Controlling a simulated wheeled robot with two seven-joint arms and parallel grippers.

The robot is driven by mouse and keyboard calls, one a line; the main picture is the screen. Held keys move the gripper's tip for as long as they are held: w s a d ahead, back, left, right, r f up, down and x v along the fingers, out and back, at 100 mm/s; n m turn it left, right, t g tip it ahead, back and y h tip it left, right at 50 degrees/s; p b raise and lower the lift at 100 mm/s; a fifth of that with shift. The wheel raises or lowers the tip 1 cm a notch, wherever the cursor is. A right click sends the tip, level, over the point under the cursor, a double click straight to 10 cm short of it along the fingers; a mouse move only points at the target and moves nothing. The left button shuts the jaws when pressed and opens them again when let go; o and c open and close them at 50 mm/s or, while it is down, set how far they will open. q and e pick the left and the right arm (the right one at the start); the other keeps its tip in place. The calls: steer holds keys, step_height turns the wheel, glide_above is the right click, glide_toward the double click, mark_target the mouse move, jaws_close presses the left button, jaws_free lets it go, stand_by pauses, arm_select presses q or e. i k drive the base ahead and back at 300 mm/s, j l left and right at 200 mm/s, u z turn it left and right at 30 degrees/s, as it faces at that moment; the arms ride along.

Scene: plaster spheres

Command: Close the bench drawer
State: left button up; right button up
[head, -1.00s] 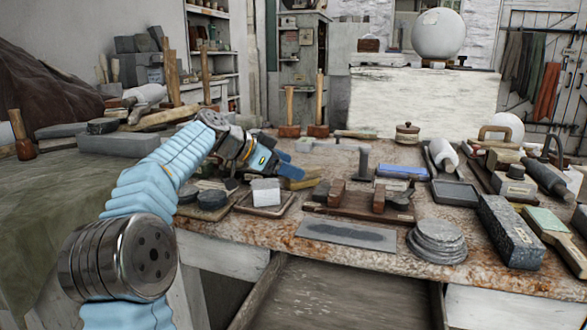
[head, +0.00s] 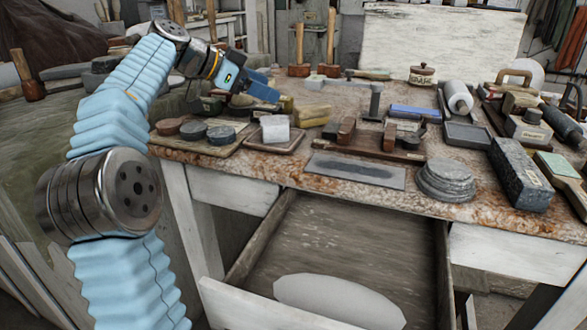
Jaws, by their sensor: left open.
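The bench drawer (head: 350,240) is pulled out below the front edge of the workbench, toward the bottom of the head view. Its wooden floor shows, and a pale flat oval thing (head: 338,302) lies at its front end. The drawer's front panel (head: 262,310) shows at the lower left of the drawer, and the rest is cut off by the frame. My left gripper (head: 268,88) is open above the left part of the bench top, apart from the drawer. It looks empty, though its fingertips are small and partly unclear. My right gripper is not in view.
The bench top (head: 270,178) carries a grey plate (head: 356,170), stacked grey discs (head: 446,180), a dark stone block (head: 520,172), a white cube (head: 274,128) and several tools. White fixed panels (head: 232,190) flank the drawer. A green cloth covers the left side.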

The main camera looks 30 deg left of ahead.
mark_target(314, 262)
steer(key=k+j, duration=0.1)
steer(key=k, duration=0.4)
steer(key=k+j, duration=0.15)
steer(key=k, duration=0.35)
